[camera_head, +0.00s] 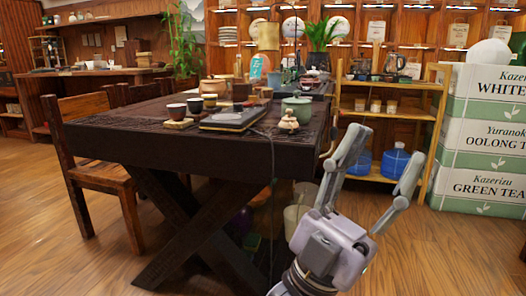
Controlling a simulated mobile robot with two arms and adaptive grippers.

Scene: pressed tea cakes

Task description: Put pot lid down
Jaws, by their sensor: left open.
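My left gripper (383,150) is open, fingers up and spread, with nothing between them. It is at the lower right, in front of the wooden shelf and to the right of the dark table's near corner. A green pot (297,109) stands on the table's right end. A small beige and brown knobbed piece (289,121) sits just in front of it, near the table edge. I cannot tell whether this is the pot lid or a small lidded jar. Both are apart from my gripper. My right gripper is not in view.
The dark table (170,141) holds a tea tray (233,118), dark cups (195,105) and a clay pot (213,87). Wooden chairs stand along its left side. A shelf (385,115) with blue bottles and stacked tea boxes (482,140) is behind my gripper. Floor at right is clear.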

